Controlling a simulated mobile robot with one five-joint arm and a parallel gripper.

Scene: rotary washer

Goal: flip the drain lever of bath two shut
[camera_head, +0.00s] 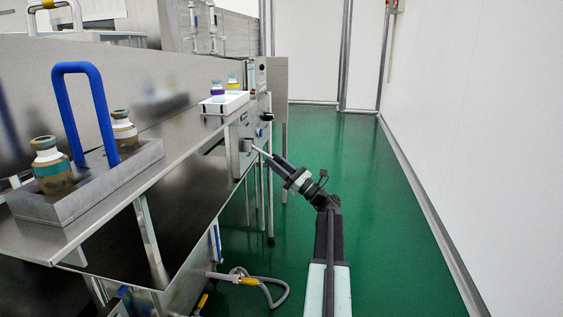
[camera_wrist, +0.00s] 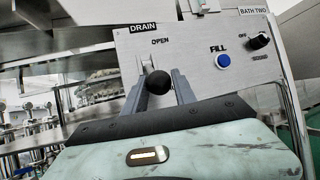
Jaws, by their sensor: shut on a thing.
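The control panel (camera_wrist: 195,62) carries a DRAIN label (camera_wrist: 143,27) at its left and a BATH TWO label (camera_wrist: 254,11) at its top right. The drain lever ends in a black ball knob (camera_wrist: 158,82), which points toward the wrist camera below the word OPEN. My gripper (camera_wrist: 163,85) has its two grey fingers on either side of the lever and is shut on it. The lever's base is partly hidden behind the knob and fingers. In the head view, my arm reaches the panel (camera_head: 247,140) at the bench's far end.
A blue FILL button (camera_wrist: 223,61) and a black rotary knob (camera_wrist: 259,41) sit right of the lever. The steel bench (camera_head: 150,185) holds a tray with a blue handle (camera_head: 88,68) and bottles. A hose (camera_head: 275,290) hangs low beside it. Green floor is clear to the right.

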